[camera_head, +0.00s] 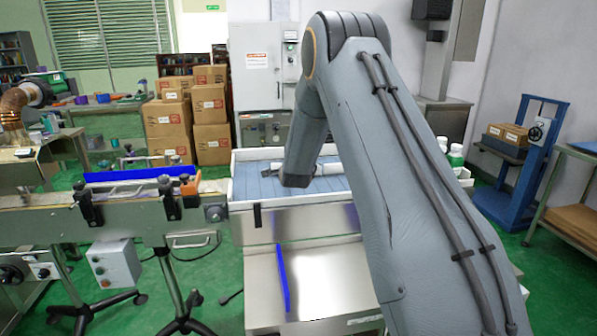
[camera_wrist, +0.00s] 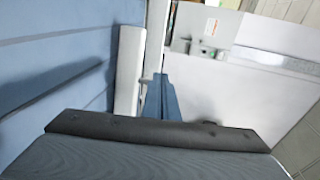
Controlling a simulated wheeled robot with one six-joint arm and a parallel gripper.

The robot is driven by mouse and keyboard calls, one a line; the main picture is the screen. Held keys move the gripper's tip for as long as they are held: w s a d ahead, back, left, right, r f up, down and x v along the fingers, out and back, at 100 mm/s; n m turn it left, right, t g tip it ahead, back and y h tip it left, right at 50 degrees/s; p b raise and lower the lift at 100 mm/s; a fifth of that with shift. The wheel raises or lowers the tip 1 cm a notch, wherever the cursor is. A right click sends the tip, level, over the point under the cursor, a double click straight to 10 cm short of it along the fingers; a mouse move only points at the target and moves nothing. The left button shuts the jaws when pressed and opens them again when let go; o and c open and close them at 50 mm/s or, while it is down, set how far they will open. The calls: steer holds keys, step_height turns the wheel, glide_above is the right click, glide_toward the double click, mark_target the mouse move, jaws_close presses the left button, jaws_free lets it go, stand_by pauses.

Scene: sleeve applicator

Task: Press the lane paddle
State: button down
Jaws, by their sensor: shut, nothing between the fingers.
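My gripper (camera_wrist: 160,80) shows in the wrist view as a narrow blue-grey tip, its fingers together and empty. In the head view my arm reaches down over a white-walled tray (camera_head: 243,219) with a blue slatted floor, and its end mostly hides the fingers. A white bar (camera_head: 327,168) lies in the tray just right of my arm's end. In the wrist view a pale upright piece (camera_wrist: 128,70) stands just left of the fingertips; contact cannot be told. I cannot pick out the lane paddle for certain; my arm hides part of the tray.
A conveyor (camera_head: 130,222) with a blue rail (camera_head: 128,174) and black clamps adjoins the tray on the left. A steel chute (camera_head: 325,280) with a blue strip (camera_head: 283,278) slopes in front. A grey cabinet (camera_head: 265,68) stands behind. White bottles (camera_head: 456,155) stand right of my arm.

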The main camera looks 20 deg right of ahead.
steer(key=shift+w+b, duration=1)
steer(key=shift+w, duration=0.15)
steer(key=shift+d, duration=0.1)
steer(key=s+a+r, duration=0.2)
steer(key=s+a, duration=0.7)
steer(key=s, duration=0.1)
steer(key=shift+a+r+b, duration=0.15)
steer(key=shift+r+b, duration=0.2)
steer(key=shift+r, duration=0.05)
